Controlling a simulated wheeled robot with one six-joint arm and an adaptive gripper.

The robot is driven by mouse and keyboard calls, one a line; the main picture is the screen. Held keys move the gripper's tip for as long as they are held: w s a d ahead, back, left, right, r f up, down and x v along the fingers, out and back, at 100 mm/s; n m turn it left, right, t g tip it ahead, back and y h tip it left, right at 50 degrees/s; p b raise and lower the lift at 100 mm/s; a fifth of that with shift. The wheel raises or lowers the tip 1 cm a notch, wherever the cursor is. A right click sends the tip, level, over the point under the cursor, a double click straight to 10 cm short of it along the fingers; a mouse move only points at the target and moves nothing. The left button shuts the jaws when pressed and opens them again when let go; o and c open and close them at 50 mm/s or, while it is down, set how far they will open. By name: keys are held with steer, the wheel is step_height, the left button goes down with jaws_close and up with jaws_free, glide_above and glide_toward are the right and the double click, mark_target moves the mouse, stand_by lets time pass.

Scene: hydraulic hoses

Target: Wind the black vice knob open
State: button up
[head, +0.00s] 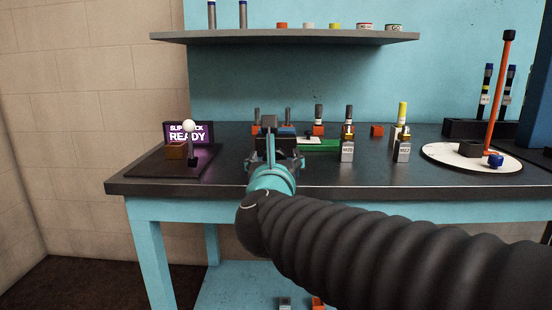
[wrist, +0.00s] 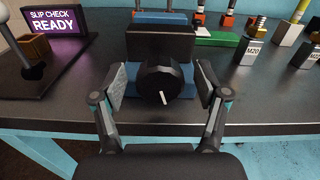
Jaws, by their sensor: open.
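The black vice knob (wrist: 161,84) is round, with a white pointer mark slanting near its lower middle. It sits on the front of a vice (wrist: 160,47) with a dark block and blue parts, on the bench. My gripper (wrist: 166,86) is open, with one finger on each side of the knob. In the wrist view gaps show between the fingers and the knob, so I see no contact. In the head view my gripper (head: 272,160) and arm hide the knob and most of the vice.
A "SLIP CHECK READY" display (wrist: 56,20) and a white-topped lever (head: 190,140) stand at the left. Blocks marked M20 (head: 347,150) and M22 (head: 402,150) stand right of the vice. A round white plate (head: 440,160) with an orange post (head: 499,95) is farther right. A shelf (head: 290,37) hangs above.

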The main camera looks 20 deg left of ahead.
steer(key=c, duration=1.2)
steer(key=shift+n, duration=1.6)
steer(key=o, duration=1.2)
steer(key=v, duration=1.2)
